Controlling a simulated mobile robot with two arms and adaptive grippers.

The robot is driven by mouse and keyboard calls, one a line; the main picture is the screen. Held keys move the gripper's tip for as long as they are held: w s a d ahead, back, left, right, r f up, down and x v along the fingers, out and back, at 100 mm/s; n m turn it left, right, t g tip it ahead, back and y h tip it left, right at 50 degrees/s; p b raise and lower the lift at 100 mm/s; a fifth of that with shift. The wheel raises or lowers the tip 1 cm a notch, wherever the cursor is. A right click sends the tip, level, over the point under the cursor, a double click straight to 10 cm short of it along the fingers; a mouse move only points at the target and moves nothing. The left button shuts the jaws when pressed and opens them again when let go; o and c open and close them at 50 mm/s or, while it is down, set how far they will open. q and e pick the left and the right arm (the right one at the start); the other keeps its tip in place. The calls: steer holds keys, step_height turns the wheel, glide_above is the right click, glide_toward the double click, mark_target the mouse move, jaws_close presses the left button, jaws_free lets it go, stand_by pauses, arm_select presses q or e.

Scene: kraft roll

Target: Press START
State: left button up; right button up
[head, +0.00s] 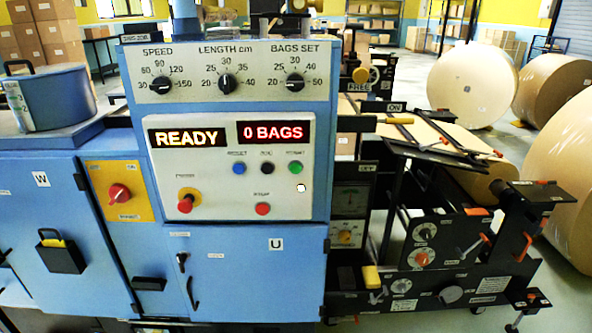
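The green START button (295,167) is at the right end of a row of three buttons on the pale control panel (225,192), under its small label. A blue button (239,168) and a black button (266,169) are to its left. A red STOP button (263,209) sits below, and a red mushroom knob (187,200) is at the panel's left. The left display (187,137) reads READY and the right display (273,132) reads 0 BAGS. Nothing covers the START button. Neither of my grippers is in view.
Three dials, SPEED (159,84), LENGTH (227,83) and BAGS SET (294,82), sit above the displays. Black machine parts stick out at right, near big kraft rolls (473,84).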

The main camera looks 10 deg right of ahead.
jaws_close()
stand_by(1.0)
